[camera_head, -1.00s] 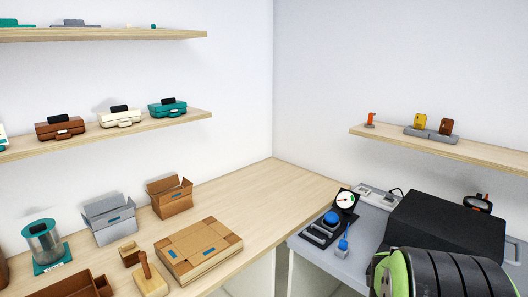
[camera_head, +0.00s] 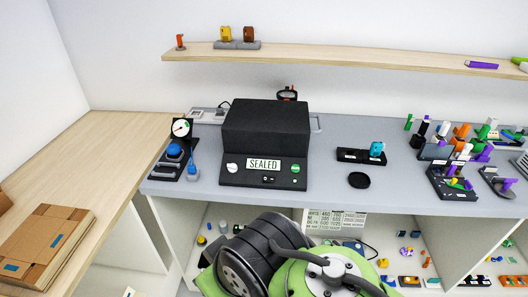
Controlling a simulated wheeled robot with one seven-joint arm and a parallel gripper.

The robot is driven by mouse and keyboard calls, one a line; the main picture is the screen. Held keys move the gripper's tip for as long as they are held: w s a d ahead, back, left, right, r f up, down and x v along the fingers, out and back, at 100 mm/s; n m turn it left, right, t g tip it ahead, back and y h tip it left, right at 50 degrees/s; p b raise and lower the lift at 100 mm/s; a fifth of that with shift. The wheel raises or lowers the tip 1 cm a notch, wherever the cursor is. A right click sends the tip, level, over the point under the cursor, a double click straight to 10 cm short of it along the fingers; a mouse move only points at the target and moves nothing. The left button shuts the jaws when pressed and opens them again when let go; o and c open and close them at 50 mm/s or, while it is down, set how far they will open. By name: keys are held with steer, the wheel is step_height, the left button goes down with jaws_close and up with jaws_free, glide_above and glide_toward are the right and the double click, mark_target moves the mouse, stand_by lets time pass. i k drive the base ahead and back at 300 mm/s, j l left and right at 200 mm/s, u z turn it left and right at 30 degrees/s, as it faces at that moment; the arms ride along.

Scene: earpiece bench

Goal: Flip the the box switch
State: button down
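A large black box (camera_head: 266,130) stands on the grey bench. The front panel below it has a lit display (camera_head: 263,164) reading SEALED. A small dark switch-like part (camera_head: 268,180) sits on the panel under the display; its position is too small to tell. A white round part (camera_head: 232,168) is left of the display and a green round button (camera_head: 295,169) is right of it. Green and black links of my arm show at the bottom, in front of the bench and apart from the panel. My gripper's fingers cannot be seen.
A pad with a dial (camera_head: 181,128) and blue knob stands left of the box. A black disc (camera_head: 359,180) and a small black stand (camera_head: 361,156) are on the right, with crowded coloured parts (camera_head: 456,180) farther right. A wooden shelf (camera_head: 340,58) runs above. Bench around the disc is clear.

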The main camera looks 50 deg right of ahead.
mark_target(266, 179)
steer(key=k+z, duration=0.15)
steer(key=z, duration=1.1)
steer(key=i+l, duration=0.05)
